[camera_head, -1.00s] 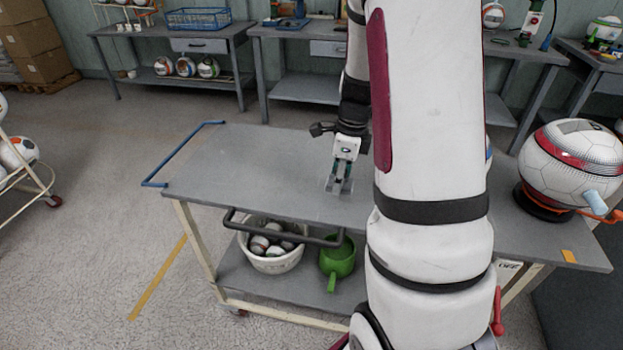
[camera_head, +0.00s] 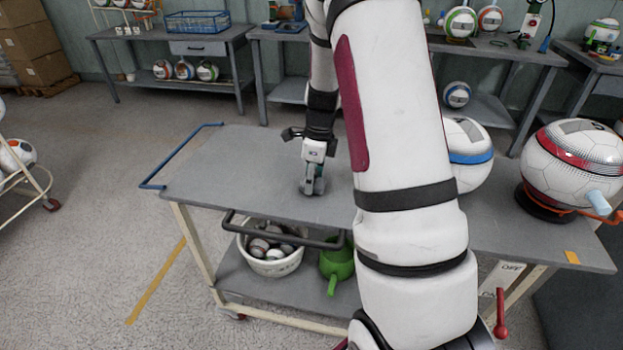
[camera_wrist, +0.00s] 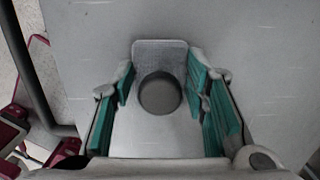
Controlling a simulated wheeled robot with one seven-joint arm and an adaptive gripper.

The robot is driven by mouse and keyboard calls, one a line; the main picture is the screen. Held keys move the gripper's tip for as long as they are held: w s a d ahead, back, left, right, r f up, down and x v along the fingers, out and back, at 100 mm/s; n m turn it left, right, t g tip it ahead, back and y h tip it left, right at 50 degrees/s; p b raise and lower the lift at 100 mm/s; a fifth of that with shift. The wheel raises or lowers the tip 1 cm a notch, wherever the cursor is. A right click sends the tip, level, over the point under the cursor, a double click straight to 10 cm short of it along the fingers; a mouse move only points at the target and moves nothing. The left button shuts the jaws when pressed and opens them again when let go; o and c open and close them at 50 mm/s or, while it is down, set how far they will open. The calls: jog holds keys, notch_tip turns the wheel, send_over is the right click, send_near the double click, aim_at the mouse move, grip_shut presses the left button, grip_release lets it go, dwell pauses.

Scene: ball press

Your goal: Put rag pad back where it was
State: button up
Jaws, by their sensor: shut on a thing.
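The rag pad is a grey, rounded rectangular pad with a dark round knob, and it shows in the wrist view (camera_wrist: 160,48) between the teal-lined fingers. My gripper (camera_wrist: 162,95) is shut on the rag pad, with a finger on either side of the knob. In the head view my gripper (camera_head: 313,186) points down at the middle of the grey cart top (camera_head: 240,165). The pad is at or just above that top; I cannot tell whether it touches. Much of the pad is hidden by the gripper in the head view.
A blue handle (camera_head: 180,157) edges the cart's left end. A white bucket of balls (camera_head: 270,256) and a green jug (camera_head: 337,263) are on the lower shelf. A white ball with a blue band (camera_head: 468,156) and a red-and-white ball (camera_head: 575,160) stand to the right. The cart's left top is clear.

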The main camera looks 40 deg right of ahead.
jog(key=o, duration=1.1)
jog(key=shift+f, duration=0.15)
